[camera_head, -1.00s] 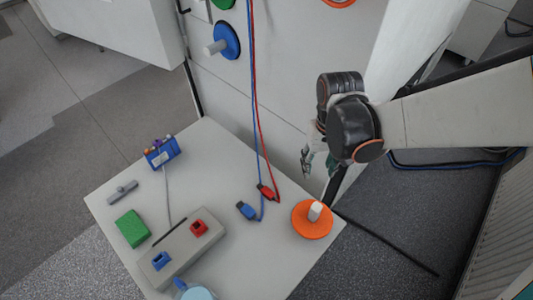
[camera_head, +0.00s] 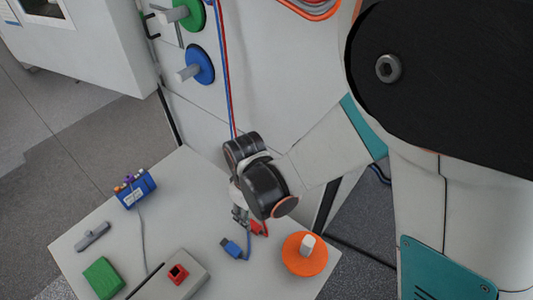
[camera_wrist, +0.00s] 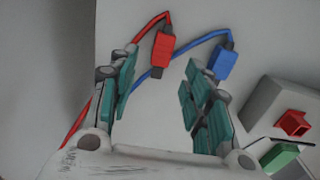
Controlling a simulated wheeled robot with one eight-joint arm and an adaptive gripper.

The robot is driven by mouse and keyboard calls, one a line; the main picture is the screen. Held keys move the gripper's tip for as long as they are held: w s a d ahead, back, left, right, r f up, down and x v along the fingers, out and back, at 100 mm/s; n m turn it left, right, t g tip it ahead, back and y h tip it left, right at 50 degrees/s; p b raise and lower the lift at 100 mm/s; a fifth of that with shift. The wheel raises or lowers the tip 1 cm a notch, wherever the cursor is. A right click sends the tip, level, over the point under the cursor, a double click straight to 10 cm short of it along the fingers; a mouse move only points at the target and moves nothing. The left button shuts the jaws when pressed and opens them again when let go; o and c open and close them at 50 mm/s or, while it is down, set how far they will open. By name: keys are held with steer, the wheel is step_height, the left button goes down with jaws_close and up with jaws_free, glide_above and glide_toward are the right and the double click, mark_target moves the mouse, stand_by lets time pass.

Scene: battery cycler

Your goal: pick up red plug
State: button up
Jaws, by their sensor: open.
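The red plug (camera_head: 257,229) lies on the white table on the end of a red cable, partly hidden behind my gripper in the head view. In the wrist view the red plug (camera_wrist: 161,54) lies beyond the fingertips, roughly between their lines. My gripper (camera_wrist: 158,85) is open and empty, with teal finger pads apart. In the head view my gripper (camera_head: 241,214) is right beside the red plug, pointing down. The blue plug (camera_head: 232,248) lies close to the left of the red one; in the wrist view it (camera_wrist: 226,64) is to the right, near the right finger.
A grey box with a red socket (camera_head: 178,273) and a green block (camera_head: 103,278) sit on the table (camera_head: 190,222). An orange disc with a white peg (camera_head: 304,259) stands at the right. A blue pen holder (camera_head: 136,189) is at the left. Cables hang along the cabinet.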

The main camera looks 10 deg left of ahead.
mark_target(253, 224)
steer(key=shift+s+d+f+b, duration=0.1)
steer(key=shift+f+b, duration=1.1)
steer(key=shift+f, duration=1.75)
jaws_close()
